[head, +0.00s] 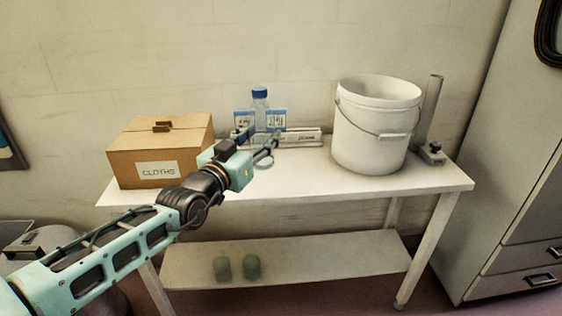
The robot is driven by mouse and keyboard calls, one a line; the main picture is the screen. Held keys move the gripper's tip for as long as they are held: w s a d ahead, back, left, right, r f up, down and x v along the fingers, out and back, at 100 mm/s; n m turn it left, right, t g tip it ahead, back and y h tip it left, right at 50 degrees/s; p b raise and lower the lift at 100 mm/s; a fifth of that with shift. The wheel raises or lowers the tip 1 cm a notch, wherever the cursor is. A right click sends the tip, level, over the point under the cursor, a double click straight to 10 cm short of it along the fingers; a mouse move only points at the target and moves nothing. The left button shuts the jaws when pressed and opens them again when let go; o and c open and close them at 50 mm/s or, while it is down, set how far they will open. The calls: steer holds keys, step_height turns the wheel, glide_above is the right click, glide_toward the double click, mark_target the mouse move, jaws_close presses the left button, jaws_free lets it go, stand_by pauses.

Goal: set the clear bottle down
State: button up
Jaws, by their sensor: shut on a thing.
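The clear bottle (260,104) has a blue cap and stands upright above the white table (310,178), left of centre. My gripper (258,142) reaches in from the lower left and is shut on the bottle, its fingers at the bottle's lower part. A clear rounded edge, seemingly the bottle's base (264,164), shows just below the fingers. The gripper hides much of the bottle's lower half. I cannot tell whether the base touches the tabletop or hangs slightly above it.
A cardboard box marked CLOTHS (134,169) stands left. A white bucket (369,142) stands right, beside a grey post (432,115). Blue-and-white labelled items (279,119) and a pale flat bar (302,138) lie behind the bottle. The front tabletop between box and bucket is clear.

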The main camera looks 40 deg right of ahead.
steer(key=shift+w+d+f+b, duration=0.8)
steer(key=shift+d+f+b, duration=0.25)
steer(key=shift+d+f, duration=0.7)
steer(key=shift+w+d+f+b, duration=0.95)
steer(key=shift+d+f, duration=0.45)
steer(key=shift+f, duration=0.65)
steer(key=shift+w+d+f+b, duration=0.7)
steer(key=shift+d+f+b, duration=0.4)
steer(key=shift+d+f, duration=0.65)
steer(key=shift+a+f, duration=0.2)
steer(key=shift+f, duration=0.1)
steer(key=o, duration=1.4)
